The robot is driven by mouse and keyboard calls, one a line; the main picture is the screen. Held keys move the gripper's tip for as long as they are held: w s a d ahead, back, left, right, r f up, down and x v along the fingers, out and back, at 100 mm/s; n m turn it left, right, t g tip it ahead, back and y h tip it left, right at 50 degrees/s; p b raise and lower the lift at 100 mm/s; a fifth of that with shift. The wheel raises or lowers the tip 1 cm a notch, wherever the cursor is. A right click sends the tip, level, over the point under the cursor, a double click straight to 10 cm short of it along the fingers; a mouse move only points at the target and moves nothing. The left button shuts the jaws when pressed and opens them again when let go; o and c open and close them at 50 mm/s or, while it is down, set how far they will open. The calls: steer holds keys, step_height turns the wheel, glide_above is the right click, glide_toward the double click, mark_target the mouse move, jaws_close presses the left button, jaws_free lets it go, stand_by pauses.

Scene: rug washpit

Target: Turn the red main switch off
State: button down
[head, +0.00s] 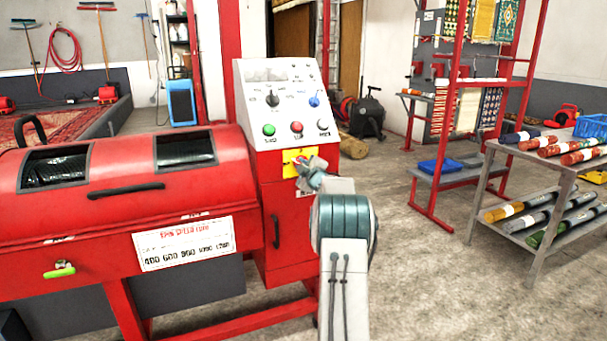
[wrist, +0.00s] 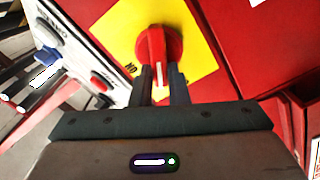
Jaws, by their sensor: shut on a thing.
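The red main switch (wrist: 157,46) is a round red knob with a raised grip on a yellow plate (wrist: 194,25). It sits at the top middle of the wrist view. My gripper (wrist: 160,92) has its two dark fingers on either side of the grip's lower end and is shut on it. An "ON" mark shows on the plate left of the fingers. In the head view the yellow plate (head: 293,158) is on the front of the red control cabinet, below the buttons. My gripper (head: 310,172) covers most of the switch there.
The white control panel (head: 270,85) above has a black knob, a blue knob and green, red and grey buttons. The red machine drum (head: 110,200) with a black handle stands left. A metal rack (head: 545,160) with rolled rugs stands right. Bare floor lies between.

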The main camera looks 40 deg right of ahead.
steer(key=shift+a+f+n+b, duration=0.1)
steer(key=shift+f+n+b, duration=0.15)
steer(key=shift+n+b, duration=1.05)
steer(key=shift+f+n+b, duration=0.2)
steer(key=shift+n+b, duration=0.65)
steer(key=shift+n, duration=0.85)
steer(key=c, duration=1.4)
jaws_free()
steer(key=v, duration=1.4)
